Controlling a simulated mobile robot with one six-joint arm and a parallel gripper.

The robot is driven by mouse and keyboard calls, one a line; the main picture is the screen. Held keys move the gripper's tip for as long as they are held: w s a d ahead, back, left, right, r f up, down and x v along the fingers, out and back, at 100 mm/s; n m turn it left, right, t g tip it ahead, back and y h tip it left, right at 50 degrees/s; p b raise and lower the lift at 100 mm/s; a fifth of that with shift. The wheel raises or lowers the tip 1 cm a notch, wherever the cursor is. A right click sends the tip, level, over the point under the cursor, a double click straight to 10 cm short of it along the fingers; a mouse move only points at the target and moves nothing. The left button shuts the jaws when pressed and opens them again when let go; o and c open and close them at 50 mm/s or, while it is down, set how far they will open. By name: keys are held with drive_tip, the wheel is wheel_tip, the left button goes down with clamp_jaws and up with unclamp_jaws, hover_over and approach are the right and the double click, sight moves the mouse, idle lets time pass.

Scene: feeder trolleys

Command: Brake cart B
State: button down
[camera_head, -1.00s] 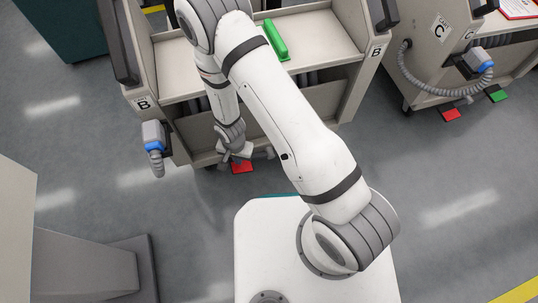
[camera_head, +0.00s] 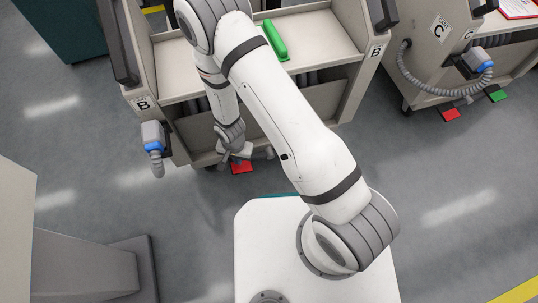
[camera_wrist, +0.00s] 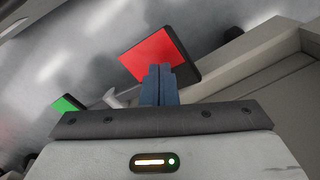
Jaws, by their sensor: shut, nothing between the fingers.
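Cart B (camera_head: 340,105) is a beige trolley with "B" labels on its sides, standing in front of my base. Its red pedal (camera_head: 242,168) is low at the cart's near lower edge. In the wrist view the red pedal (camera_wrist: 150,55) has a dark rim and lies just beyond the fingertips. A green pedal (camera_wrist: 68,104) shows to its left, partly cut by my gripper body. My gripper (camera_wrist: 160,70) is shut and empty, its blue-grey fingers together and overlapping the lower edge of the red pedal in the picture. I cannot tell whether they touch it.
Cart C (camera_head: 438,35) stands at the right, with its own red pedal (camera_head: 451,115) and green pedal (camera_head: 497,96). A grey hose with a blue plug (camera_head: 153,146) hangs on cart B's left side. A green object (camera_head: 275,40) lies on its upper shelf. Floor at the lower right is clear.

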idle(0.3)
drive_tip(key=shift+f+b, duration=1.45)
drive_tip(key=shift+f, duration=1.4)
drive_tip(key=shift+r, duration=0.1)
wheel_tip(320, 180, up, 10)
drive_tip(key=p, duration=0.8)
drive_tip(key=shift+p, duration=0.35)
